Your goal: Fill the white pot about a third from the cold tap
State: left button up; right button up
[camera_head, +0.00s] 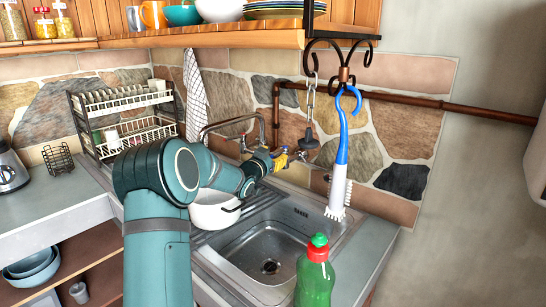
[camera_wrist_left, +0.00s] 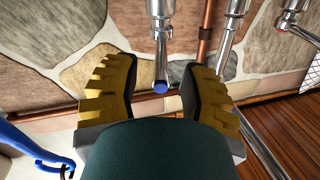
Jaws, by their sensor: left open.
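The white pot (camera_head: 213,214) stands at the left side of the sink, partly hidden behind my left arm; its inside is mostly hidden, so I cannot tell its water level. My left gripper (camera_head: 281,160) is open at the taps on the stone wall. In the left wrist view its yellow-padded fingers (camera_wrist_left: 160,78) stand on either side of a chrome tap lever with a blue end (camera_wrist_left: 161,87), the cold tap. The fingers look apart from the lever. The curved chrome spout (camera_head: 228,122) rises behind my arm. My right gripper is out of view.
The sink basin (camera_head: 250,254) is empty of objects. A blue-handled white brush (camera_head: 339,170) hangs above the sink's right side. A dish rack (camera_head: 125,112) stands left, under a wooden shelf (camera_head: 200,39).

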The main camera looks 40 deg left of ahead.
pick_arm(q)
jog(key=shift+s, duration=0.1)
jog(key=s+d, duration=0.2)
jog(key=s, duration=0.9)
jog(key=shift+s+d, duration=0.2)
jog(key=shift+s, duration=0.1)
